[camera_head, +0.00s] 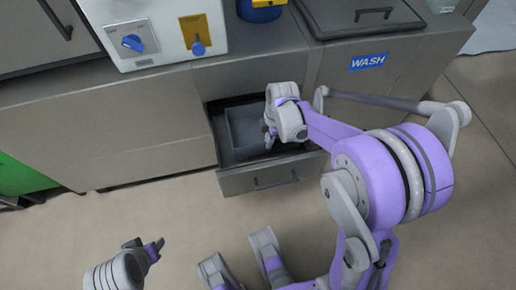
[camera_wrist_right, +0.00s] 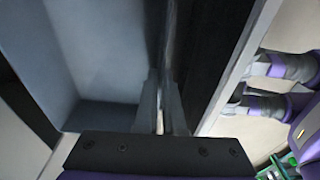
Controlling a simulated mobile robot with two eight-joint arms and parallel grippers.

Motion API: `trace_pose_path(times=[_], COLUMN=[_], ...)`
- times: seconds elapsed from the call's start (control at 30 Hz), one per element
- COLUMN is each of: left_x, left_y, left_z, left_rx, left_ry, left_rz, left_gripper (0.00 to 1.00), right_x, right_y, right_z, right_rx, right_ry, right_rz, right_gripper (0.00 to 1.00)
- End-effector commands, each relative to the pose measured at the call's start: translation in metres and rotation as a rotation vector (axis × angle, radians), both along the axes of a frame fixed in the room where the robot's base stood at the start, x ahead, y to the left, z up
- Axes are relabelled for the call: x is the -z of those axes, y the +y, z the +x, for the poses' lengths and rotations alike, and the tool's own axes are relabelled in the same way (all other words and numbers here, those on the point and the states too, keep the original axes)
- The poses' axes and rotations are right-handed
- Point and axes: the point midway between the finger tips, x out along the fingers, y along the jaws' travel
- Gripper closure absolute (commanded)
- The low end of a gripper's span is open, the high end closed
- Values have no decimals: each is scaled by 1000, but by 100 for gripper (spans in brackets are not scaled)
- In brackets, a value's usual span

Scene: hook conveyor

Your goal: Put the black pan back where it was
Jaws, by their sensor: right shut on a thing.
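The pan (camera_head: 246,126) is a dark grey, open, box-shaped container inside the pulled-out drawer (camera_head: 262,178) below the counter. It looks empty. My right gripper (camera_head: 271,138) is down in the drawer at the pan's right part. In the right wrist view its fingers (camera_wrist_right: 165,112) are shut on the pan's upright wall, with the pan's blue-grey inside (camera_wrist_right: 92,50) to their left. Whether the pan rests on the drawer's bottom is hidden. My left gripper (camera_head: 146,244) is open and empty above the floor at lower left, away from the drawer.
A grey box with a blue knob (camera_head: 133,43) stands on the counter, beside a blue container with a yellow top (camera_head: 260,10). A dark lid with a handle (camera_head: 372,14) lies above the WASH label (camera_head: 367,63).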

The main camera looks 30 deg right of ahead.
Motion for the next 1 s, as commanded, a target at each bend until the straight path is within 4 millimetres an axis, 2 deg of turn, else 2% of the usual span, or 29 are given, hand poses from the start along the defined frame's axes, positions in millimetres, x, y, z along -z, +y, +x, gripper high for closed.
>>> trace_pose_path(times=[0.23, 0.47, 0.7, 1.0], left_x=[19, 26, 37, 37], left_y=[0, 0, 0, 0], left_z=[3, 4, 6, 6], left_rx=[0, 0, 0, 0], left_ry=[6, 7, 9, 9], left_rz=[0, 0, 0, 0], left_gripper=[50, 50, 50, 50], right_x=[47, 66, 98, 99], right_y=[0, 1, 1, 1], right_z=[1, 1, 1, 1], right_rx=[-1, -1, -1, -1], right_ry=[0, -1, -1, -1], right_rz=[0, 1, 1, 1], right_gripper=[100, 100, 100, 100])
